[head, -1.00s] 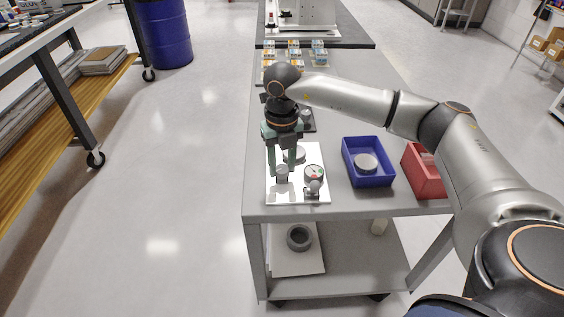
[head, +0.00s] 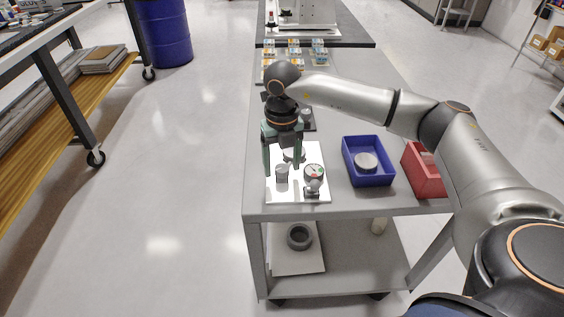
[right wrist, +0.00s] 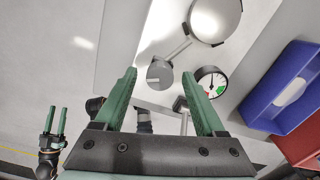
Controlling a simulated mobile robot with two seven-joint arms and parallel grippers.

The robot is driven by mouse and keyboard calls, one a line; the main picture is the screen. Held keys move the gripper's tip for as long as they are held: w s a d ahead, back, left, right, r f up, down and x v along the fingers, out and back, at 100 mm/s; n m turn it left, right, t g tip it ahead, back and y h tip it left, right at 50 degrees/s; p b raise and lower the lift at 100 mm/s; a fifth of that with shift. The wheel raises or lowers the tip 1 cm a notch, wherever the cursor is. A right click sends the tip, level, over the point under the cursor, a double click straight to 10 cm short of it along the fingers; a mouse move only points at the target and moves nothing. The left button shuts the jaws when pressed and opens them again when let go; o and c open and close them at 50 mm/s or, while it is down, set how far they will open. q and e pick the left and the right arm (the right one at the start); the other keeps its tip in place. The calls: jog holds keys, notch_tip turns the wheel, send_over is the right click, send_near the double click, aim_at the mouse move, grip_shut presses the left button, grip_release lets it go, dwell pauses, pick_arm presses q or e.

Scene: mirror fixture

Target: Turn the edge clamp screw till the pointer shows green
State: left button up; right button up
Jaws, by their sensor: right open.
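The white fixture board (head: 305,196) lies on the bench with a grey screw knob (head: 282,173) and a round dial gauge (head: 314,171). In the right wrist view, the knob (right wrist: 160,74) has a rod toward the round mirror (right wrist: 215,18). The gauge (right wrist: 211,82) there has a white face with red and green sectors; its dark pointer seems to stand near upright, outside the green. My right gripper (head: 283,168) is open and empty above the knob, its fingers spread to both sides. My left gripper (right wrist: 54,122) shows small in the right wrist view, fingers apart.
A blue bin (head: 367,180) with a round grey part stands right of the board, and a red bin (head: 424,180) beyond it. A small grey clamp piece (head: 313,189) sits before the gauge. Several small boxes (head: 294,50) stand farther back.

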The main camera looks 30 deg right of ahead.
aim_at(282, 168)
jog(key=shift+r, duration=0.1)
notch_tip(282, 168, up, 12)
jog(key=shift+r+p, duration=0.15)
jog(key=shift+p, duration=0.25)
dwell(0.5)
